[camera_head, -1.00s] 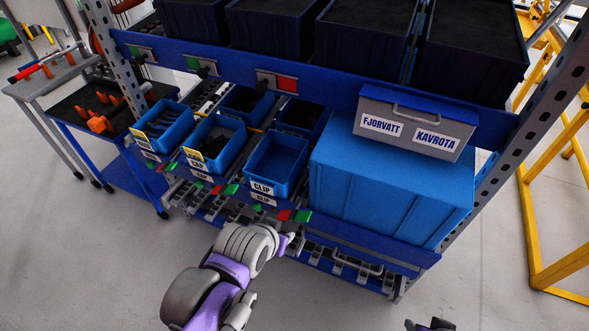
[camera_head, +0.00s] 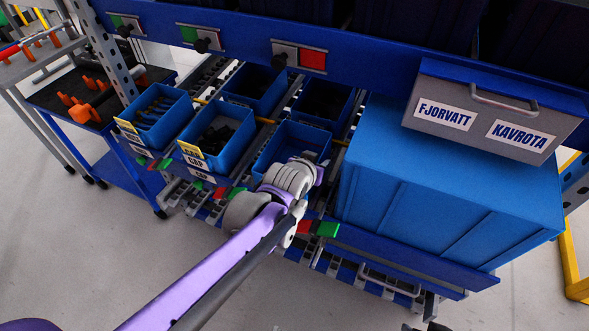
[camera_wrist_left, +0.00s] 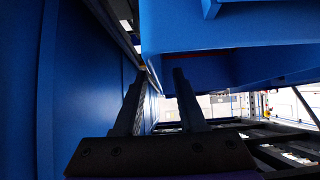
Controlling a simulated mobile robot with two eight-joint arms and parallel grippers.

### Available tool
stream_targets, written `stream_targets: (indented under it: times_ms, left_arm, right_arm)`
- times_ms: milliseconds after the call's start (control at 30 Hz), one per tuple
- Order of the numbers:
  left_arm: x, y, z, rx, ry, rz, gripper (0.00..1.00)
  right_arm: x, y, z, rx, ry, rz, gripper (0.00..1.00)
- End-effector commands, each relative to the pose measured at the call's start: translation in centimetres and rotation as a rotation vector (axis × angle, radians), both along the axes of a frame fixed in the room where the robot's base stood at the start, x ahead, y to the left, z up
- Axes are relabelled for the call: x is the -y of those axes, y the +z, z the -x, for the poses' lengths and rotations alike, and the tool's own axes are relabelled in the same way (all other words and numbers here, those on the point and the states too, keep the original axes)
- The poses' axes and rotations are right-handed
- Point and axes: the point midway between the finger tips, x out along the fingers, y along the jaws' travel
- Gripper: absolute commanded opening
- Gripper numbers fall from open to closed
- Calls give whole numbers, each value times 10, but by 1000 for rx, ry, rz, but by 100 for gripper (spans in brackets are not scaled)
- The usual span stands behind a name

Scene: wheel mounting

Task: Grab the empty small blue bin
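The empty small blue bin (camera_head: 291,140) sits on the rack, left of the large blue box. My left arm reaches in from the lower left, and its grey wrist covers the bin's front. My left gripper (camera_head: 318,174) is at the bin's front right, its fingers mostly hidden there. In the left wrist view the gripper (camera_wrist_left: 160,75) is open, two dark fingers apart. A blue wall, seemingly the small bin's (camera_wrist_left: 185,30), has its near corner just beyond the fingertips. I cannot tell whether they touch. A dark piece at the bottom edge may be my right gripper (camera_head: 425,327).
The large blue box (camera_head: 440,205) is close on the right, with a grey labelled box (camera_head: 490,115) above it. Filled small bins (camera_head: 215,140) stand to the left. A blue shelf beam (camera_head: 350,55) crosses above. Floor is clear in front.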

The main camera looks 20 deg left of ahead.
Motion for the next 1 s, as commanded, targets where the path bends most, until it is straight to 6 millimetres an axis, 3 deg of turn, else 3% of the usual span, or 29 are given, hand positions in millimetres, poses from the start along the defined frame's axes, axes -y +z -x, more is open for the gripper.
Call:
stream_targets:
  times_ms: [200,533,767,1000]
  left_arm:
    - [4,-22,-28,-1,0,1,40]
    - [4,-24,-33,-1,1,1,40]
    - [4,-24,-33,-1,1,1,0]
    - [4,-24,-33,-1,1,1,0]
  right_arm:
    - [0,-16,-1,-5,0,0,50]
    - [0,-16,-1,-6,0,0,50]
    - [0,-16,-1,-6,0,0,50]
    - [0,-16,-1,-6,0,0,50]
